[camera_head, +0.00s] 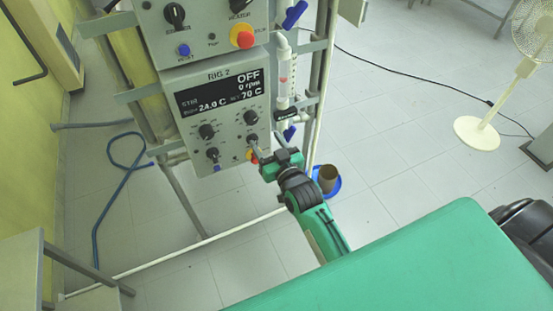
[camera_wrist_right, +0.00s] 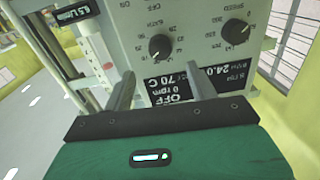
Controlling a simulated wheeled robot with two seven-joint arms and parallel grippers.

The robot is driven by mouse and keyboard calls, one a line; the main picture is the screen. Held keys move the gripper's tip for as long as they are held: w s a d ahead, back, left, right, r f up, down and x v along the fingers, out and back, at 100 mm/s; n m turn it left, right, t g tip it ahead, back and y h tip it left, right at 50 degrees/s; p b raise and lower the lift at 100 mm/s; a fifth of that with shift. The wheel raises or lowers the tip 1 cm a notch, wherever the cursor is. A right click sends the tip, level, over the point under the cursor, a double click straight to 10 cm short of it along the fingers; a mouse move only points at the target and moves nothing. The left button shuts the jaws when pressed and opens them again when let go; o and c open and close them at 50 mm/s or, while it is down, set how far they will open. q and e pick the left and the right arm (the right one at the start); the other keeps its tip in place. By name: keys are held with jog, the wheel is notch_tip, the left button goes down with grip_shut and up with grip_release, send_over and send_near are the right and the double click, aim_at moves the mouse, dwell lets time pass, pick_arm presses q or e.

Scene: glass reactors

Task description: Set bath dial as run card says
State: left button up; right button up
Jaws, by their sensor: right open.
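The control box marked RIG 2 (camera_head: 183,110) has a dark display (camera_head: 220,92) reading OFF, 0 rpm, 24.0 C and set 70 C. The bath dial (camera_head: 251,117) is a black knob at the upper right of its knobs. In the upside-down right wrist view the bath dial (camera_wrist_right: 160,48) lies just beyond my fingertips, roughly centred between them. My right gripper (camera_head: 262,150) is open and empty in front of the box's lower right; it also shows in the wrist view (camera_wrist_right: 164,75). I see no contact with the dial. My left gripper and the run card are not in view.
The speed dial (camera_wrist_right: 236,27) sits beside the bath dial. A second box with a red and yellow button (camera_head: 242,36) is above. Glassware with a blue valve (camera_head: 290,133) stands close to the right. A blue hose (camera_head: 97,215) lies on the floor at left.

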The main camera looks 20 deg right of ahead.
jog(key=shift+s+d+b, duration=0.15)
jog(key=shift+s+b, duration=0.15)
jog(key=shift+s, duration=1.05)
jog(key=shift+s+d+b, duration=0.1)
jog(key=shift+s+b, duration=0.15)
jog(key=shift+s, duration=1.1)
jog(key=shift+f, duration=0.1)
jog(key=s+f+g, duration=0.3)
jog(key=s+f, duration=0.1)
jog(key=f, duration=0.9)
jog(key=s+a+f+n+g, duration=0.1)
jog(key=s+f+g, duration=0.2)
jog(key=f, duration=0.9)
jog(key=s+f+g, duration=0.3)
jog(key=s+f, duration=0.1)
jog(key=f, duration=0.9)
jog(key=s+d+f+g, duration=0.2)
jog(key=s+f, duration=0.5)
jog(key=s, duration=0.4)
jog(key=s+d+f+g+h, duration=0.1)
jog(key=s+d+f+g, duration=0.1)
jog(key=s+f, duration=0.5)
jog(key=s+d+f+g, duration=0.3)
jog(key=s+f, duration=0.5)
jog(key=s, duration=0.7)
jog(key=shift+s+n+g+h, duration=0.15)
jog(key=shift+n+g+h, duration=0.2)
jog(key=shift+g, duration=0.25)
jog(key=shift+f, duration=0.1)
